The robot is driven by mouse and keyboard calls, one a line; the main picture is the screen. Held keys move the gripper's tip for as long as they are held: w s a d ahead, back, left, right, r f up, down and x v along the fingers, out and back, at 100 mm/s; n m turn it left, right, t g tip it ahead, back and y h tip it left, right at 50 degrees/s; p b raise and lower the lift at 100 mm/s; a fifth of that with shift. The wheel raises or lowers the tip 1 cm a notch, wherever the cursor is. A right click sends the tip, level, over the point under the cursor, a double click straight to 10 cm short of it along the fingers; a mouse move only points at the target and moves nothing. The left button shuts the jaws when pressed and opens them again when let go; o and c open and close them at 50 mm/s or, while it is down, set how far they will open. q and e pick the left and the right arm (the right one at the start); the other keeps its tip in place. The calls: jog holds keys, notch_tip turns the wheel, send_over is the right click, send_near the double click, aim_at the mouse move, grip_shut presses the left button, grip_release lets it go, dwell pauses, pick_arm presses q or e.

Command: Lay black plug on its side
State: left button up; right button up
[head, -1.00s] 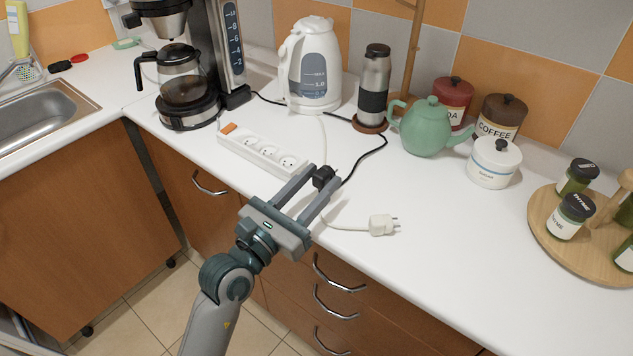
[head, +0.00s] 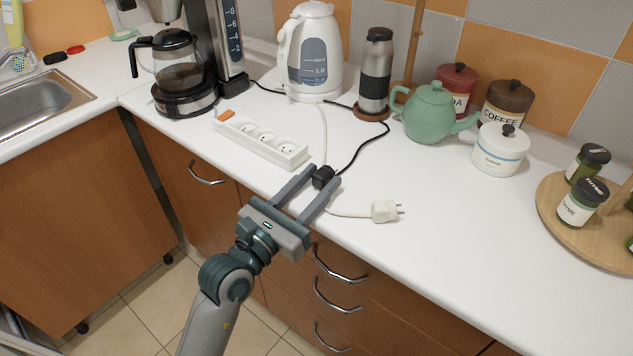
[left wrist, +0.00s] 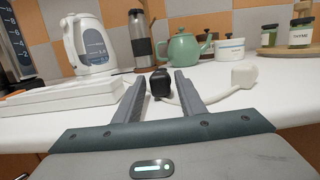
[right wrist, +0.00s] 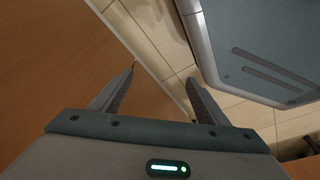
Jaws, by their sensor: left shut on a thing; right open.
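The black plug (head: 323,177) is between the fingertips of my left gripper (head: 322,179), which is shut on it near the counter's front edge. Its black cord runs back and right over the counter. In the left wrist view the plug (left wrist: 161,83) shows as a dark block between the fingers. I cannot tell whether it touches the counter, and its prongs are not clear. My right gripper (right wrist: 161,76) is open and empty in the right wrist view, down by wooden cabinet fronts and floor tiles.
A white plug (head: 385,211) lies right of the gripper, its cord passing by the fingers. A white power strip (head: 260,138) lies to the left. A kettle (head: 312,55), steel flask (head: 376,75) and green teapot (head: 430,115) stand behind. Counter is clear at front right.

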pick_arm(q)
jog(key=o, duration=1.2)
jog(key=shift+o, duration=0.2)
jog(key=shift+s+a+f, duration=0.15)
jog(key=shift+s+a, duration=0.15)
jog(key=shift+s, duration=0.05)
jog(key=b+v, duration=0.1)
jog(key=v, duration=1.5)
jog(key=shift+s+a, duration=0.15)
jog(key=shift+s, duration=0.05)
pick_arm(e)
jog(key=shift+w+a+r, duration=0.1)
jog(key=shift+w+r, duration=0.1)
jog(key=shift+r, duration=0.4)
jog(key=shift+w+a+r, duration=0.1)
jog(key=shift+w+r, duration=0.1)
jog(key=shift+r, duration=0.4)
jog(key=shift+w+a+r, duration=0.1)
jog(key=shift+w+r, duration=0.1)
jog(key=shift+r, duration=0.4)
jog(key=shift+d, duration=0.1)
